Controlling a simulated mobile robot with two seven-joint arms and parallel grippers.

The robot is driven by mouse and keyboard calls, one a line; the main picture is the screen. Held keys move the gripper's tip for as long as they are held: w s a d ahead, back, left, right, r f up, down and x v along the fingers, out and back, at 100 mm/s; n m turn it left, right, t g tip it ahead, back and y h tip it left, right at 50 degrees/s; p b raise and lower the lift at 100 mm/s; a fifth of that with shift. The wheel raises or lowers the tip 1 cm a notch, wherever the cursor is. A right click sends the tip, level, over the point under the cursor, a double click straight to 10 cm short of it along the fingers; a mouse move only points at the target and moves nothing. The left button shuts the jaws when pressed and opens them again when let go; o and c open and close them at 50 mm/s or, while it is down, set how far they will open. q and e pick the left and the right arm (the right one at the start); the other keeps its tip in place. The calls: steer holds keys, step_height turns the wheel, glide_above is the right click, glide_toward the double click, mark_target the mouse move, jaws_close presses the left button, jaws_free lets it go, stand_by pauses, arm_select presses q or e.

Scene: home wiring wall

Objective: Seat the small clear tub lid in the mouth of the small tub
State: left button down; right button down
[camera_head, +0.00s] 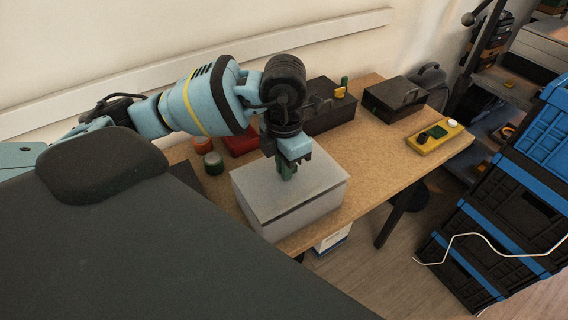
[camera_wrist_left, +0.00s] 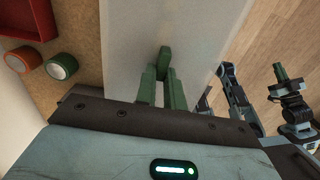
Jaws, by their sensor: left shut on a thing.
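The small clear tub lid (camera_head: 285,185) looks pale and frosted and lies over the small tub (camera_head: 300,222), a pale box on the wooden table. A dark line shows between lid and tub along the front side; I cannot tell whether the lid is fully down in the mouth. My left gripper (camera_head: 287,170) points down over the lid's middle, shut on its green grip. The left wrist view shows the green fingers (camera_wrist_left: 162,90) at this grip (camera_wrist_left: 164,58), with the pale lid below. My right gripper (camera_wrist_left: 281,72) seems to show at the right there, its jaws unclear.
A red tray (camera_head: 240,140) and two round pots (camera_head: 213,162) stand left of the tub. Black boxes (camera_head: 394,97) stand toward the back. A yellow block (camera_head: 435,136) lies at the table's right end. Blue-black crates (camera_head: 510,190) stand on the right. Some table right of the tub is clear.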

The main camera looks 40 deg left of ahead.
arm_select(q)
steer(key=shift+f, duration=0.85)
stand_by(0.4)
steer(key=c, duration=1.4)
jaws_free()
steer(key=shift+r, duration=3.95)
